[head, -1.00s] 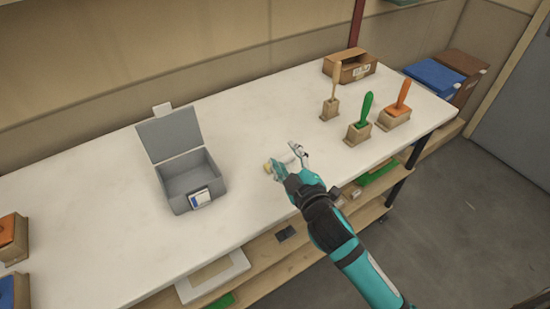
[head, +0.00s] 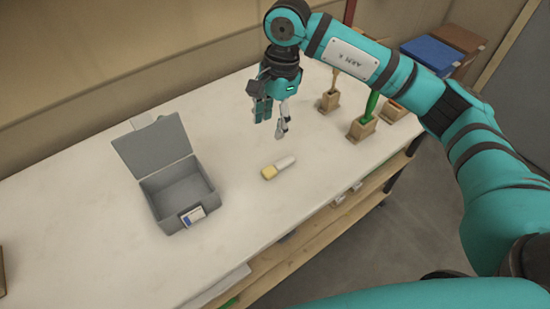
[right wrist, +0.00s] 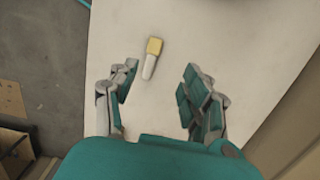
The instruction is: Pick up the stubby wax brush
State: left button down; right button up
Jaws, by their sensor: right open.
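The stubby wax brush (head: 279,168) lies flat on the white table, with a pale handle and a yellowish head. It also shows in the right wrist view (right wrist: 152,58), beyond the fingertips and nearly between them. My right gripper (head: 270,122) is open and empty, pointing down above the table, behind the brush in the head view and apart from it. Its two spread fingers show in the right wrist view (right wrist: 155,82). My left gripper is in neither view.
An open grey box (head: 180,192) with a raised lid and a label stands left of the brush. Wooden blocks holding upright tools, one with a green handle (head: 371,105), stand to the right, partly behind my arm. The white table top (head: 100,225) is clear around the brush.

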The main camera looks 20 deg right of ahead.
jog(key=d+r+h, duration=0.1)
jog(key=d, duration=0.2)
jog(key=p, duration=0.4)
send_over(282, 162)
jog(key=shift+h, duration=0.3)
jog(key=f, duration=1.2)
jog(key=shift+w+d, duration=0.1)
jog(key=shift+d, duration=0.1)
jog(key=shift+f, duration=0.25)
notch_tip(282, 162, down, 4)
jog(key=shift+a+r+p, duration=0.15)
jog(key=shift+p, duration=0.9)
jog(key=shift+f, duration=0.45)
grip_shut()
